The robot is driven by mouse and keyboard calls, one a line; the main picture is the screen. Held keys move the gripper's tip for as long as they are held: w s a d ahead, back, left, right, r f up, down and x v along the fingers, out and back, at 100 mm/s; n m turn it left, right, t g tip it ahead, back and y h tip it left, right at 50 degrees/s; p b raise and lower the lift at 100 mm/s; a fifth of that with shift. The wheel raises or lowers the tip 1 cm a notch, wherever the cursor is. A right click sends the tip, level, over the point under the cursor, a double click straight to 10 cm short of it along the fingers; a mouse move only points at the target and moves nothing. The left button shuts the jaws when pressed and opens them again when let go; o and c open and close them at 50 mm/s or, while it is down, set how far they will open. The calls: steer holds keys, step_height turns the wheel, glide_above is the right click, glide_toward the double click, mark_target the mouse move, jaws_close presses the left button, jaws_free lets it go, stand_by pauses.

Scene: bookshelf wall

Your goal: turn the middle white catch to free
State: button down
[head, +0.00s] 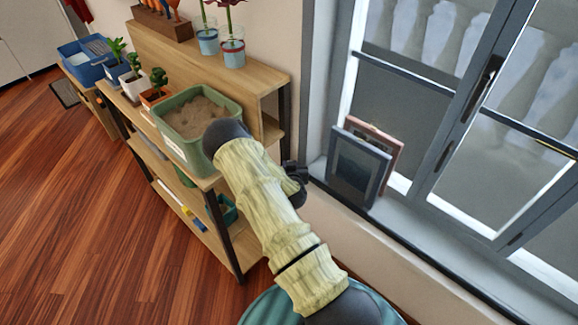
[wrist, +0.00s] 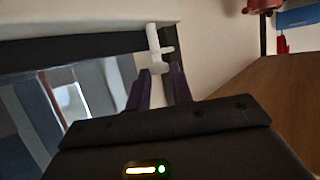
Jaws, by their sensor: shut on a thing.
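A white catch (wrist: 153,42) shows in the wrist view, on the wall beside a dark frame. It has an upright stem and a short arm sticking out to the right. My gripper (wrist: 159,73) is shut on its lower part, one dark finger on each side. In the head view my gripper (head: 297,172) is a small dark shape between the shelf and the window, partly behind my arm. The catch is hidden in the head view. Only one catch shows, so I cannot tell from the pictures whether it is the middle one.
A wooden shelf (head: 262,78) with a green tub of sand (head: 168,140) stands just left of my gripper. Two framed pictures (head: 358,168) lean on the sill to the right, before the window (head: 473,100). Open wooden floor (head: 50,200) lies at the left.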

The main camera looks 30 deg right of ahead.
steer(key=shift+d, duration=0.1)
steer(key=c, duration=1.3)
jaws_free()
steer(key=shift+d, duration=0.1)
steer(key=shift+r, duration=0.15)
